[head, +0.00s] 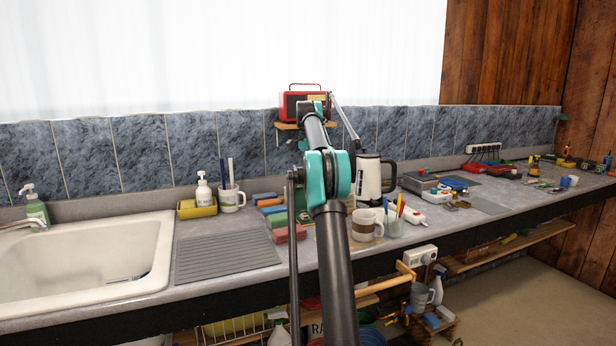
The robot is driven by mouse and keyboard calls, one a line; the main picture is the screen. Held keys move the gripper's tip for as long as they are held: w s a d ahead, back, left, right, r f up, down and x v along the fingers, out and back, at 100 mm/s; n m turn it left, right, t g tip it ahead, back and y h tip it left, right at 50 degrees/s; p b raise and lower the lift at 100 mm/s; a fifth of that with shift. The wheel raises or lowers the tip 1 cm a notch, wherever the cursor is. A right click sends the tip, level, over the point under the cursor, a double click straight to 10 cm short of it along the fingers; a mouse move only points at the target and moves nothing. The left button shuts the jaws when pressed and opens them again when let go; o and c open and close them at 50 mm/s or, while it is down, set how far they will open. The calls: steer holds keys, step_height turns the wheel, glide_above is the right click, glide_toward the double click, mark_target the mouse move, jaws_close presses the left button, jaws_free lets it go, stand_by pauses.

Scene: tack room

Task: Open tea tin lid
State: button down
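My arm reaches up through the middle of the head view and covers part of the counter. My gripper cannot be made out; it is hidden behind or beyond the arm links. No tea tin can be identified for certain. A green item (302,203) is partly hidden behind my arm, left of it, and a small beige item shows just right of the arm; I cannot tell whether either is the tea tin. No lid can be made out.
The counter holds a white kettle (368,180), a mug (364,226), a glass with pens (393,224) and colored blocks (288,233). A sink (85,262) and drainboard (222,256) are left. A red radio (297,103) sits on a wall shelf. Tools lie far right.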

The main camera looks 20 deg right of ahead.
steer(key=shift+w+f, duration=0.1)
steer(key=shift+w, duration=0.3)
steer(key=c, duration=2)
jaws_free()
steer(key=shift+c, duration=0.2)
